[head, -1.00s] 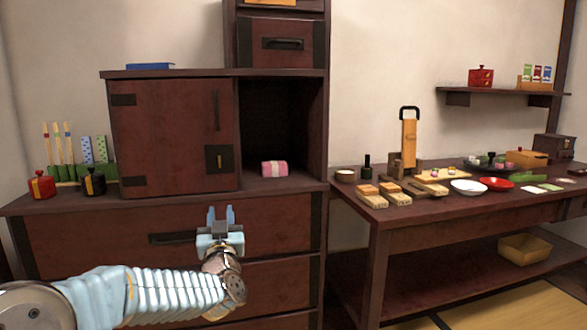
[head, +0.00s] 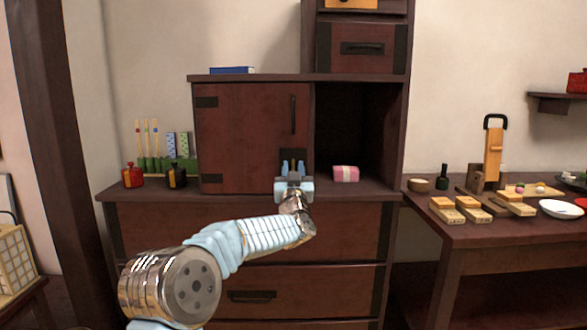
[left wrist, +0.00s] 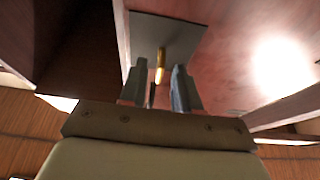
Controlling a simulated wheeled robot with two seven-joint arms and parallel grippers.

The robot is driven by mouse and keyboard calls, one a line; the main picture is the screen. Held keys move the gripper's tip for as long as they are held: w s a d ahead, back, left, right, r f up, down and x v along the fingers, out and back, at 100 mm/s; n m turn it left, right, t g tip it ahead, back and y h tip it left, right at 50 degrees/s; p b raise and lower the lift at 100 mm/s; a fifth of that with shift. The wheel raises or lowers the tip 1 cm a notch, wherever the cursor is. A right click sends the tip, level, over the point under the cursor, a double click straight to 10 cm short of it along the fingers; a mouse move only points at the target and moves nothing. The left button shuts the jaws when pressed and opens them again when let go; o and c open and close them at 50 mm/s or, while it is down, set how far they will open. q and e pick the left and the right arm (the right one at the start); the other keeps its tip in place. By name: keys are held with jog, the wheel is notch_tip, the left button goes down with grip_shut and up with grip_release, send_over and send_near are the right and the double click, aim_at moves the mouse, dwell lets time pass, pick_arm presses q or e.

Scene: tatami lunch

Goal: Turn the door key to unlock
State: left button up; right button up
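The dark red cabinet door (head: 245,135) is shut, with a vertical handle and a black lock plate (head: 294,154) at its lower right. In the left wrist view the brass door key (left wrist: 160,66) sticks out of the grey lock plate (left wrist: 180,36). My left gripper (head: 293,167) is in front of the lock plate in the head view. In the left wrist view the fingers of my left gripper (left wrist: 160,84) stand on either side of the key, with gaps between them and it. The right gripper is not in view.
An open cubby beside the door holds a pink and white bundle (head: 345,173). A red pot (head: 132,177) and a black pot (head: 177,176) stand on the ledge at left. A table (head: 450,228) with food and dishes is at right.

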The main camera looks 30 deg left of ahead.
pick_arm(q)
jog(key=shift+c, duration=0.2)
grip_shut()
jog(key=shift+m, duration=0.3)
jog(key=m+h, duration=0.2)
jog(key=m, duration=0.1)
jog(key=m+t+h+b, duration=0.1)
jog(key=m+h, duration=0.1)
jog(key=m, duration=0.2)
jog(key=shift+a+m, duration=0.15)
jog(key=shift+m, duration=0.15)
jog(key=m+h, duration=0.1)
jog(key=m, duration=0.2)
jog(key=m+h, duration=0.2)
jog(key=m, duration=0.2)
jog(key=shift+s+a+r, duration=0.1)
jog(key=shift+r, duration=0.05)
jog(key=m+g+h, duration=0.1)
jog(key=m, duration=0.2)
jog(key=shift+r+m, duration=0.15)
jog(key=shift+m, duration=0.25)
jog(key=shift+m+g+h+p, duration=0.4)
jog(key=shift+m+g+p, duration=0.55)
jog(key=shift+m, duration=0.75)
